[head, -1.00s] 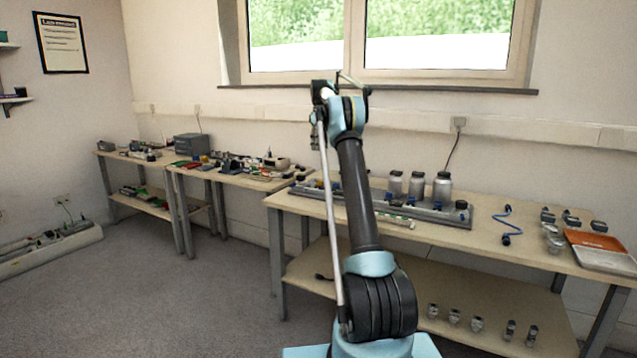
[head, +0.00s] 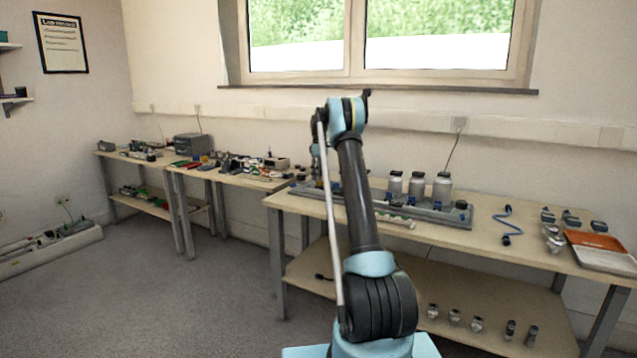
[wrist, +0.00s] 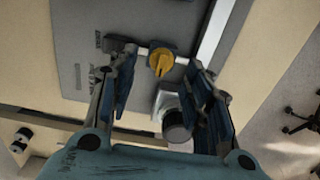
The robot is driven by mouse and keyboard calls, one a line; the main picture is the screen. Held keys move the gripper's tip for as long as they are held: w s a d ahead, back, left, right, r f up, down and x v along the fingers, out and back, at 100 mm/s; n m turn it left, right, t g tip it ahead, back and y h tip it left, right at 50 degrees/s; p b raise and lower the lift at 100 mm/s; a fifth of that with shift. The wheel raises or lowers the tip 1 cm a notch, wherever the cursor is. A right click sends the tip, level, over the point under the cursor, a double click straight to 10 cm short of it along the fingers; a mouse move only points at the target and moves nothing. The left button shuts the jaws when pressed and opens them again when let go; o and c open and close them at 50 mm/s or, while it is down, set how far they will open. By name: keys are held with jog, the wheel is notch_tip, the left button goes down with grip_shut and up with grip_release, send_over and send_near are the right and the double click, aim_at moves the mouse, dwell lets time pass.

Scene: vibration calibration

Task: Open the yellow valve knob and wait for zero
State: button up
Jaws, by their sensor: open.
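The yellow valve knob (wrist: 161,61) shows in the wrist view on a grey panel (wrist: 130,25), which has faint printed lettering. My gripper (wrist: 158,75) is open, with one finger on each side of the knob and a gap to it on both sides. Whether the fingertips are level with the knob or above it, I cannot tell. A grey cylindrical part (wrist: 172,118) lies below the knob in the picture, between the fingers. In the head view my arm stands in front of the grey panel (head: 398,212) on the right bench, and the knob cannot be made out.
Several grey jars (head: 417,186) stand on the panel right of my arm. A blue coiled hose (head: 507,222) and an orange tray (head: 592,241) lie farther right on the bench (head: 470,238). Small parts stand on the lower shelf. The floor at left is open.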

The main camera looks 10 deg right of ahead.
aim_at(320, 183)
jog(key=shift+f, duration=1.35)
grip_shut()
